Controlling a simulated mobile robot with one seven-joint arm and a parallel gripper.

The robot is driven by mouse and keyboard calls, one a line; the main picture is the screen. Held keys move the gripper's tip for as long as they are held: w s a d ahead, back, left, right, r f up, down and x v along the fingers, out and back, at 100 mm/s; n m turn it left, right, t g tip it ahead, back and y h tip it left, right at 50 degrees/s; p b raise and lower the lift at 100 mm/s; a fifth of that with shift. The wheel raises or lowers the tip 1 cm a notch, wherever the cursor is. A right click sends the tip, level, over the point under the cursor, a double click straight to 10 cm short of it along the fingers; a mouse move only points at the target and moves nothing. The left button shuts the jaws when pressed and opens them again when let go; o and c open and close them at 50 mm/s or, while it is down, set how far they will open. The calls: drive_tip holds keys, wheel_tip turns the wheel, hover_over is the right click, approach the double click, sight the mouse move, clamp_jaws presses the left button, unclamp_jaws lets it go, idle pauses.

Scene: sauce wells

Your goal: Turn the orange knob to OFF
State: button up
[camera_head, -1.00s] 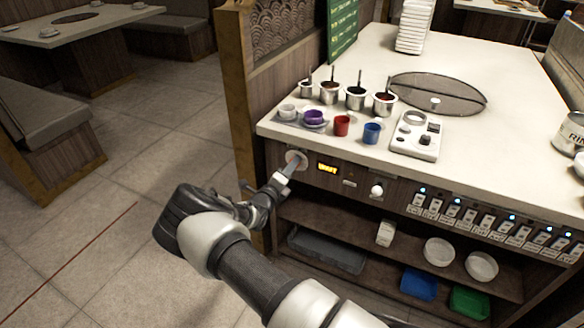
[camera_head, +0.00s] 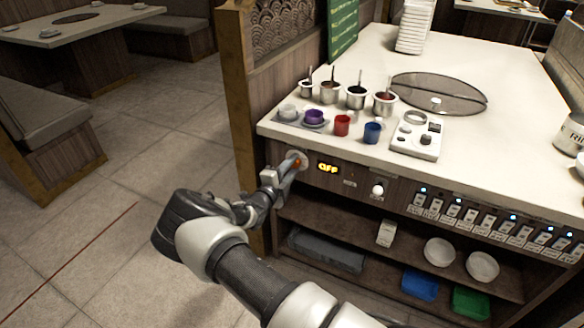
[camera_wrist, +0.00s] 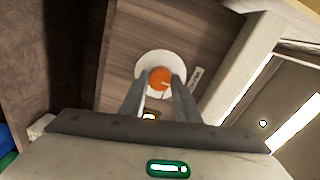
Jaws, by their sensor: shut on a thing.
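The orange knob (camera_wrist: 159,78) sits on a white round plate (camera_wrist: 178,62) on the counter's wooden front panel. In the head view the knob (camera_head: 298,162) is mostly hidden by my gripper (camera_head: 291,166), with a bit of orange showing. My gripper (camera_wrist: 159,84) has one finger on each side of the knob and is shut on it. The small display (camera_head: 328,168) to the right of the knob reads OFF in yellow.
A white knob (camera_head: 377,190) is farther right on the panel, then a row of several switches (camera_head: 490,225). Sauce pots (camera_head: 356,97), a red cup (camera_head: 342,125) and a blue cup (camera_head: 372,132) stand on the counter above. Open shelves lie below. Floor at left is clear.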

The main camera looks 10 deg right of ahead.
idle(0.4)
drive_tip(key=o, duration=1)
drive_tip(key=shift+o, duration=0.2)
drive_tip(key=p+v, duration=0.3)
drive_tip(key=v, duration=1.4)
drive_tip(key=shift+s, duration=0.2)
drive_tip(key=shift+r, duration=0.1)
